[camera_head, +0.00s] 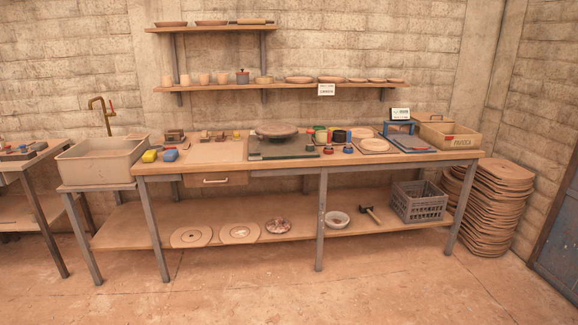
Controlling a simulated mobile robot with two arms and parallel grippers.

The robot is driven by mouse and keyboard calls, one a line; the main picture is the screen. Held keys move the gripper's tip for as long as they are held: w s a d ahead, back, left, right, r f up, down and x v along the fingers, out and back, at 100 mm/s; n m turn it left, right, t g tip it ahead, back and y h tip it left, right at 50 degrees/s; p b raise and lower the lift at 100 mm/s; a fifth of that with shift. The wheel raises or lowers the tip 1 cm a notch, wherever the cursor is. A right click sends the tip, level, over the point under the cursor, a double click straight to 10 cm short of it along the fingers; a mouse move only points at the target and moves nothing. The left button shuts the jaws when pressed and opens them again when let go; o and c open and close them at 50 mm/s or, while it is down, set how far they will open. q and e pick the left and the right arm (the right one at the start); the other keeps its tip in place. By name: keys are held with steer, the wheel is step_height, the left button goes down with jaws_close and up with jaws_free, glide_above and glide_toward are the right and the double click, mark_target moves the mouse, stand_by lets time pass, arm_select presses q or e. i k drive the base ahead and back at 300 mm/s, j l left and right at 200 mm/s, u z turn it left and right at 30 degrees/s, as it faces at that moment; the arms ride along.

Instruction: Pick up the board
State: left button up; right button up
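Neither of my grippers is in view. Several flat, light-brown boards are in sight, and I cannot tell which one is the board meant. A tall stack of rounded boards (497,205) stands on the floor right of the workbench. Two flat boards with round marks in the middle, a left one (191,237) and a right one (239,233), lie on the bench's lower shelf. Another flat square board with a round shape on it (374,146) lies on the bench top, right of centre.
The long workbench (240,177) carries a dark round wheel (276,131), small jars, and a labelled bin (450,136). A sink (101,161) stands at its left. A grey crate (418,201), hammer (371,214) and bowl (336,219) sit below. The floor in front is clear.

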mark_target(243, 233)
steer(key=i, duration=1.1)
steer(key=i+l+u, duration=0.15)
steer(key=i, duration=0.95)
